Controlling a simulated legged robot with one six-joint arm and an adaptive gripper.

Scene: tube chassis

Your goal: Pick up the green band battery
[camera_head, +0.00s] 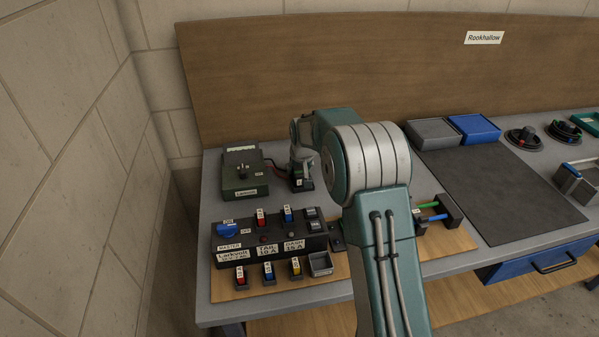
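My arm reaches from the front over the bench and hides part of its middle. My gripper (299,166) points down at the back left of the bench, beside a dark green box. Right below it is a small dark block with a green mark and a pale label (299,183), which looks like the green band battery. The fingers are small and partly hidden, so I cannot tell whether they are open, or shut on the block. Whether the block touches the bench is also unclear.
The dark green box (243,180) has cables running toward the gripper. A black Larkvolt switch panel (270,240) stands in front, with several coloured fuses and a small grey tray (320,264). Grey (433,133) and blue (474,129) bins stand behind a clear dark mat (497,185).

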